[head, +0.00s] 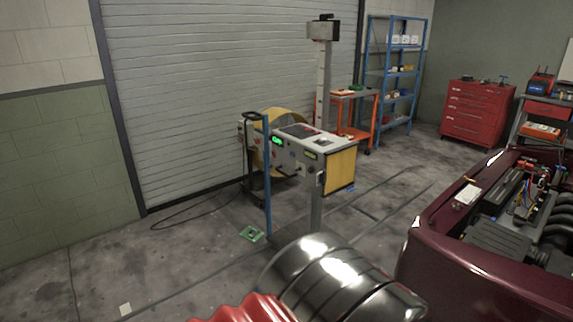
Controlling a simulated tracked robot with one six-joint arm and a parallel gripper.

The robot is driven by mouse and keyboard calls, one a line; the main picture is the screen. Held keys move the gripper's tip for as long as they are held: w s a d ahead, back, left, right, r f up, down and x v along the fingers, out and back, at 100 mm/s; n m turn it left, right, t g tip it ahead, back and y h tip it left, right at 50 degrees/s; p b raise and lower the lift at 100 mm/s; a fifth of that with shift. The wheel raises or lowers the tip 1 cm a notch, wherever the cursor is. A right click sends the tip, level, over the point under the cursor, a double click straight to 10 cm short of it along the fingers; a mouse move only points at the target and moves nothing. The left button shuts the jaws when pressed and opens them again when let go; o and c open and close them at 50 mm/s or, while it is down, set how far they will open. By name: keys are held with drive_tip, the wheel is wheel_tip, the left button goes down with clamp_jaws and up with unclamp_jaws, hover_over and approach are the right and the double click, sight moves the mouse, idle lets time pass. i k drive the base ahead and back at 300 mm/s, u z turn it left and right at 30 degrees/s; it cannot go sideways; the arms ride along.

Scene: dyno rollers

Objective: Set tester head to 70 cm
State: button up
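A tall grey upright post (323,95) stands left of the maroon car, in front of the roller shutter. A dark box-shaped head (324,29) sits at the top of the post; I take this to be the tester head. Small red marks run along the post, but they are too small to read as heights. A small fitting (321,178) shows lower on the post. The foot of the post is hidden behind shapes in the foreground. My gripper is not in view.
A blue upright (267,180) stands just left. The maroon car (440,255), bonnet open, blocks the right. Floor at left is mostly clear, with a cable (185,222) and green item (251,234).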

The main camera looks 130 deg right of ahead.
sight(285, 165)
drive_tip(key=z, duration=5.3)
drive_tip(key=i, duration=0.1)
drive_tip(key=u, duration=0.9)
